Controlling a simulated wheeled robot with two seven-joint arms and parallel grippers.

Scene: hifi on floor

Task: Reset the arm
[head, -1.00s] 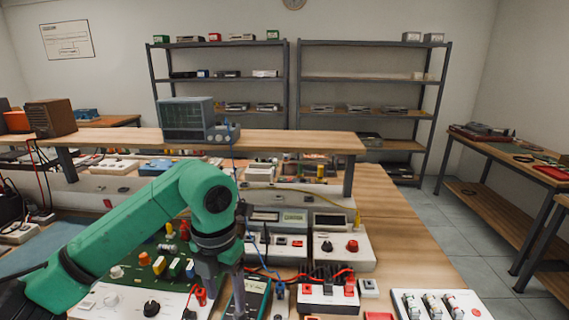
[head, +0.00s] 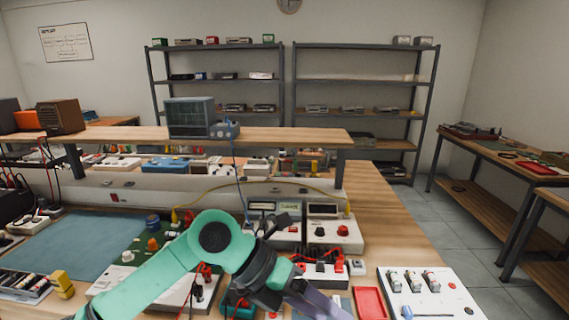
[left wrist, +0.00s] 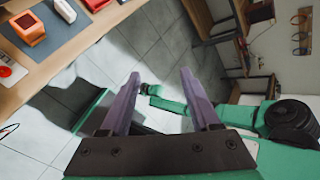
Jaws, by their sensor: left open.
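My left arm, green with dark joints, comes in from the lower left in the head view and reaches over the front of the workbench. My left gripper (head: 318,304) is at the bottom edge of that view, partly cut off, with a purple-grey finger showing. In the left wrist view the gripper (left wrist: 160,76) has its two purple fingers spread wide with nothing between them. Beyond them are grey floor tiles and green arm parts of mine. My right gripper does not show in the head view.
The workbench (head: 385,215) carries several instruments, a red tray (head: 370,303) and a white panel (head: 440,300) near the gripper. A blue-grey mat (head: 70,245) lies at left. An oscilloscope (head: 189,117) stands on the raised shelf. The floor (head: 455,215) at right is clear.

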